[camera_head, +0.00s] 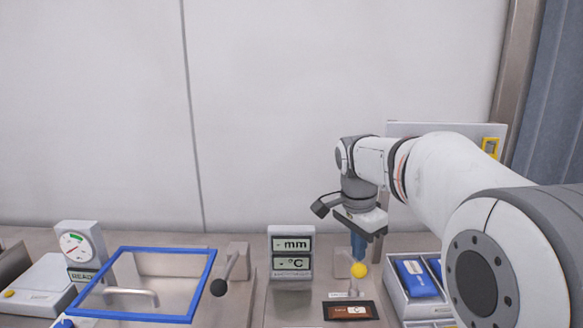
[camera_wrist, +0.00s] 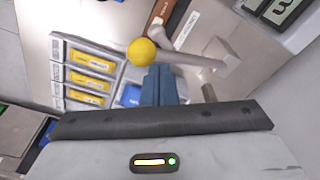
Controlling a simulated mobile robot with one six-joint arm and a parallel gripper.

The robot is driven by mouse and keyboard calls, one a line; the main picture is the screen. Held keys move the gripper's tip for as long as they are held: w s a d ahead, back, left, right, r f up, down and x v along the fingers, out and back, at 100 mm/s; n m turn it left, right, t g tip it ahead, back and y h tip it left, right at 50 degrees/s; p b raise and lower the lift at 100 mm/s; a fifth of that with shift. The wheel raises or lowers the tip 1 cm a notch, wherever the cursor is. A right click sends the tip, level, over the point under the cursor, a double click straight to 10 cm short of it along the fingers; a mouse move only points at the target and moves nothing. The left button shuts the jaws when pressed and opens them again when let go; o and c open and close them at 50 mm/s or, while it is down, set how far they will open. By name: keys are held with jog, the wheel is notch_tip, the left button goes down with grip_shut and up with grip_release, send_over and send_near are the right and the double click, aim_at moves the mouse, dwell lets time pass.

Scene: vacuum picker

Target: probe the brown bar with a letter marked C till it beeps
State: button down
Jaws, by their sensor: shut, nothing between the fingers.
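A brown bar (camera_head: 349,311) lies in a dark holder on the bench below my gripper in the head view. Part of a brown strip also shows at the top of the wrist view (camera_wrist: 162,12). Any letter on it is too small to read. A yellow ball knob (camera_head: 359,270) on a grey lever is just below my fingertips; it also shows in the wrist view (camera_wrist: 141,52), beside the fingertips. I cannot tell if they touch. My gripper (camera_head: 358,258) points down, its blue fingers shut and empty. A grey readout (camera_head: 291,253) shows "- mm" and "- °C".
A tray (camera_head: 402,307) with blue packs stands right of the bar; yellow packs (camera_wrist: 90,68) show in the wrist view. To the left are a black-knobbed lever (camera_head: 219,287), a blue-framed clear panel (camera_head: 122,316) and a dial gauge (camera_head: 80,246) marked READY. A wall stands behind.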

aim_at(360, 266)
jog(key=shift+s+f, duration=0.35)
jog(key=shift+f, duration=0.05)
jog(key=shift+f+b, duration=0.1)
jog(key=shift+b, duration=0.2)
jog(key=shift+s+f+b, duration=0.55)
jog(key=shift+f+b, duration=0.1)
jog(key=shift+f, duration=0.1)
jog(key=shift+s+f+b, duration=0.25)
jog(key=shift+f+b, duration=0.15)
jog(key=shift+f, duration=0.1)
jog(key=shift+s+f+b, duration=0.2)
jog(key=shift+f+b, duration=0.2)
jog(key=shift+f, duration=0.05)
jog(key=shift+s+f+b, duration=0.2)
jog(key=shift+f+b, duration=0.15)
jog(key=shift+f, duration=0.15)
jog(key=shift+s+f+b, duration=0.2)
jog(key=shift+f+b, duration=0.15)
jog(key=shift+f, duration=0.2)
